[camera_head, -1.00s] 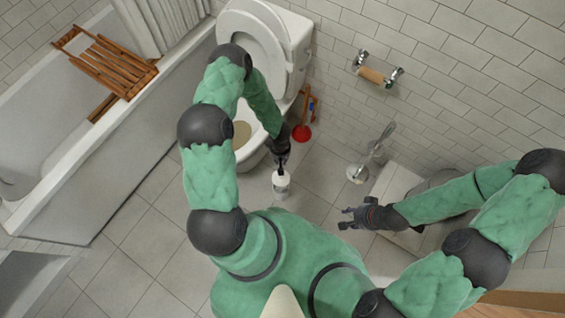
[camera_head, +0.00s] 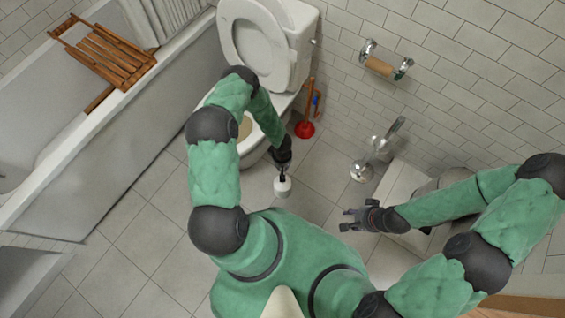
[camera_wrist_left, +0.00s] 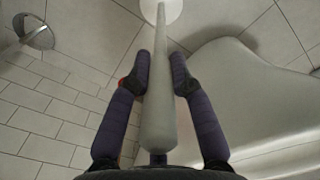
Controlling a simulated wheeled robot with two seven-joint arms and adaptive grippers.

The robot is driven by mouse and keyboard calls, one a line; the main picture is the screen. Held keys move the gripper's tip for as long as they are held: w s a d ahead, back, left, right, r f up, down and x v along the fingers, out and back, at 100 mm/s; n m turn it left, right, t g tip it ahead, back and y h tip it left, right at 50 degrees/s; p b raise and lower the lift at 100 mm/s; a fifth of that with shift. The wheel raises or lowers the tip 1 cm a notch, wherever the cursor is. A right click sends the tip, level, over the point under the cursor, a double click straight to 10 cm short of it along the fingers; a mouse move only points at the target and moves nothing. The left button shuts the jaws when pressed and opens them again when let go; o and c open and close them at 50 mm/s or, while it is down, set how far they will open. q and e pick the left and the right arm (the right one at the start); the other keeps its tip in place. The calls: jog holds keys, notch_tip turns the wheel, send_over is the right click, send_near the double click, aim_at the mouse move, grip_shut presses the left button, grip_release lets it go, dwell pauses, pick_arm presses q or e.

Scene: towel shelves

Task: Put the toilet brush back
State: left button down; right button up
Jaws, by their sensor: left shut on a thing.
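My left gripper (camera_head: 283,172) is low on the floor side of the toilet, shut on the toilet brush. In the left wrist view the brush's long pale handle (camera_wrist_left: 160,100) runs between the two dark fingers (camera_wrist_left: 160,75). The far end of the handle meets a white round piece (camera_wrist_left: 165,10). In the head view a small white cylinder (camera_head: 283,187) shows just below the left gripper. I cannot tell if it is the brush's holder or its head, or whether it touches the floor. My right gripper (camera_head: 354,218) is open and empty, off to the right.
The toilet (camera_head: 256,45) stands behind my left arm, with a red plunger (camera_head: 304,129) beside it. A chrome stand with a round base (camera_head: 361,171) is on the floor to the right. A bathtub (camera_head: 110,130) is at left. Tiled floor (camera_head: 140,235) is free there.

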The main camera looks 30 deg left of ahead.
pick_arm(q)
jog(key=shift+r, duration=0.1)
jog(key=shift+f+b, duration=0.35)
jog(key=shift+f, duration=0.1)
jog(key=c, duration=1.1)
grip_release()
jog(key=shift+r, duration=0.1)
jog(key=shift+r+p, duration=0.55)
jog(key=shift+r, duration=0.05)
notch_tip(320, 180, up, 12)
jog(key=p, duration=0.5)
jog(key=shift+f, duration=0.25)
jog(key=s+d+r+m+h, duration=0.3)
jog(key=s+d+r+m, duration=0.6)
jog(key=d, duration=0.5)
notch_tip(320, 180, up, 3)
jog(key=shift+s+d+r+h, duration=0.15)
jog(key=shift+s+d+h, duration=0.2)
jog(key=shift+s, duration=0.75)
